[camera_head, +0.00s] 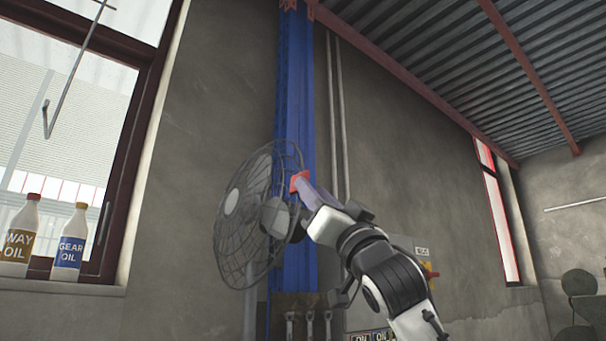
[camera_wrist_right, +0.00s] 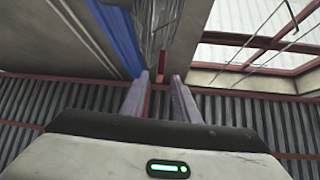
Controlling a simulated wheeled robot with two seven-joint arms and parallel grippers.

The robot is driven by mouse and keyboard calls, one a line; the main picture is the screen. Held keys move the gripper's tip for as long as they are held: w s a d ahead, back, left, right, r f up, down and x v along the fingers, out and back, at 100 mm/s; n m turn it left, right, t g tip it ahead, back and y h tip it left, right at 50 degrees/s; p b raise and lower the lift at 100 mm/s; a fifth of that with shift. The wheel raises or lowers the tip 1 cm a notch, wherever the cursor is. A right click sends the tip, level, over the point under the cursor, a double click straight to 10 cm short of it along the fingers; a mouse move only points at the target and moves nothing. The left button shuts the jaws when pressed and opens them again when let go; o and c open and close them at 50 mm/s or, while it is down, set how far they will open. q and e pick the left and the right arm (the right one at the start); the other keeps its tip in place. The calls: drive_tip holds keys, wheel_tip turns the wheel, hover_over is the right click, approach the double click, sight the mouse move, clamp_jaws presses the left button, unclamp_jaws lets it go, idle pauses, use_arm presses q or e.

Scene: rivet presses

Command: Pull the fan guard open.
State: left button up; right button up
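The fan guard (camera_head: 235,240) is a round wire cage on a wall fan, left of the blue column in the head view. A small orange-red piece (camera_head: 298,181) shows at its right side, by my right fingertips. My right gripper (camera_head: 304,187) reaches in from the lower right, its fingers at that piece. In the right wrist view, the two fingers (camera_wrist_right: 160,80) stand apart with a gap between them. A red strip shows in the gap; I cannot tell whether the fingers touch it. Wire of the guard (camera_wrist_right: 165,25) shows beyond the fingertips. My left gripper is out of view.
A blue column (camera_head: 297,100) stands behind the fan against the grey wall. Two oil bottles (camera_head: 70,240) stand on the window sill at left. A grey box (camera_head: 412,250) with a yellow-and-red switch is on the wall behind my right arm. Tools hang below the fan.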

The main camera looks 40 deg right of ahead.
drive_tip(key=p+x, duration=0.2)
drive_tip(key=x, duration=0.4)
drive_tip(key=shift+r, duration=0.1)
clamp_jaws()
